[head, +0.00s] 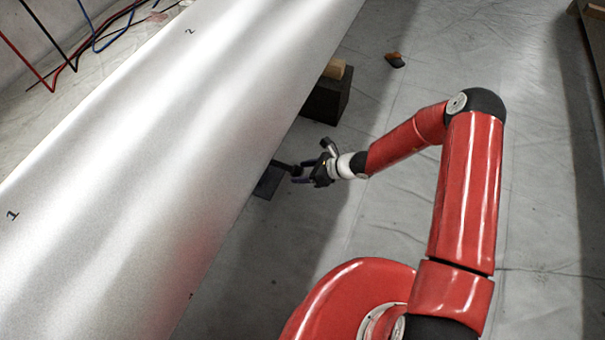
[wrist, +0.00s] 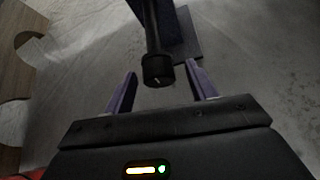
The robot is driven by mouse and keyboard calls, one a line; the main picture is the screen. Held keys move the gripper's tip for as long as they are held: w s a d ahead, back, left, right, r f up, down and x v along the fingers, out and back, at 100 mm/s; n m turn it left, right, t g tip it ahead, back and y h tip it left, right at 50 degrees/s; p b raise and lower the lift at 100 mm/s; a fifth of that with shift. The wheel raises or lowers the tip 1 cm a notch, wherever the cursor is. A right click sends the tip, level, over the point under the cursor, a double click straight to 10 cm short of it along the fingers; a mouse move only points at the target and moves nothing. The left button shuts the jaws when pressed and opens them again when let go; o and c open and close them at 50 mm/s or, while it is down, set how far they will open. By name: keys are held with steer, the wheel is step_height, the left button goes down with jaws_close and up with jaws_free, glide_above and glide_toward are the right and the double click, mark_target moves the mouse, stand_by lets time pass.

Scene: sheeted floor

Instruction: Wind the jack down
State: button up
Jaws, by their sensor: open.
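The jack stands under the edge of a large silver panel; its dark base plate (head: 268,183) shows at the panel's lower edge, and the rest is hidden by the panel in the head view. Its dark handle (wrist: 157,68), with a round knob end, points toward my gripper in the wrist view. My gripper (head: 297,174) is at the handle's end beside the panel. In the wrist view my gripper's purple fingers (wrist: 160,84) are open, one on each side of the knob, with gaps on both sides. The knob sits between the fingertips and is not clamped.
The silver panel (head: 150,130) fills the left. A dark block with a wooden piece (head: 326,98) stands under its edge beyond my gripper. A small brown object (head: 395,60) lies on the floor. Cables (head: 75,50) run at the upper left. The sheeted floor (head: 400,235) right of the panel is mostly clear.

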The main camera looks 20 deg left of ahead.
steer(key=shift+r, duration=0.1)
steer(key=p+v, duration=0.1)
steer(key=v, duration=0.1)
steer(key=shift+d+r+p, duration=0.15)
steer(key=shift+r+p, duration=0.05)
steer(key=shift+p, duration=0.1)
steer(key=shift+p+v, duration=1.3)
steer(key=shift+v, duration=1.45)
steer(key=shift+f, duration=0.15)
